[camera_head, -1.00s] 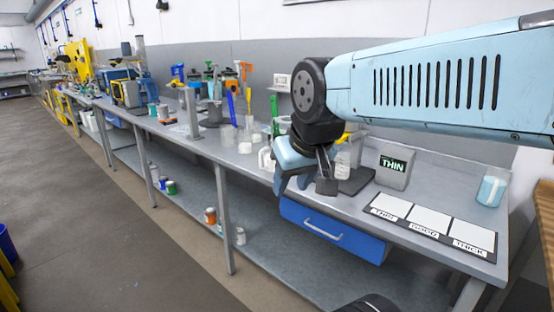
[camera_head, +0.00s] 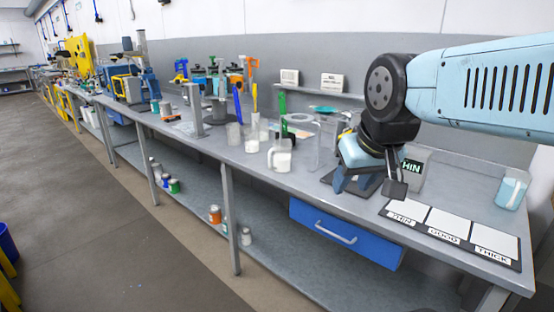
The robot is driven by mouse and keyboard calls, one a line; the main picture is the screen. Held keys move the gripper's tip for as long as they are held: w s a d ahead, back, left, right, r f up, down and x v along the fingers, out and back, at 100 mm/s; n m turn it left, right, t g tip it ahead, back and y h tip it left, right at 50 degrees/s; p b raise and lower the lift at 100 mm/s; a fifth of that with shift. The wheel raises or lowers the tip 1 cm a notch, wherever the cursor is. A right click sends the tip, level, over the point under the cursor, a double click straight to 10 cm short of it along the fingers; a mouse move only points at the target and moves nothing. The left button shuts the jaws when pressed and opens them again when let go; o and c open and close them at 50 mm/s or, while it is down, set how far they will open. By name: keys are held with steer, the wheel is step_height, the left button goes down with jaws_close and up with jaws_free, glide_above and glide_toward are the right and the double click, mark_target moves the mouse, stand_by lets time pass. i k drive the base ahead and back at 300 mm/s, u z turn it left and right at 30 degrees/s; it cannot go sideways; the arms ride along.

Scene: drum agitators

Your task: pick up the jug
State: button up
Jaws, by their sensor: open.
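A clear jug with a handle and white contents (camera_head: 280,157) stands upright near the front edge of the workbench (camera_head: 262,176), left of my gripper. A second clear jug or beaker with pale blue contents (camera_head: 512,191) stands at the bench's right end. My gripper (camera_head: 368,186) is open, pointing down above the bench between these two vessels. I see nothing between its fingers. It is apart from both vessels and partly covers a dark stand base and the display reading THIN, of which "HIN" shows.
A mat with white panels labelled THIN, GOOD and THICK (camera_head: 455,232) lies right of my gripper. A tall clear container (camera_head: 325,145) stands behind the white-filled jug. A blue drawer (camera_head: 345,235) hangs under the bench. Agitator stands and tools crowd the left.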

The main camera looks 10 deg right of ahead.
mark_target(282, 149)
steer(key=z, duration=0.05)
steer(key=i, duration=1)
steer(key=u, duration=0.1)
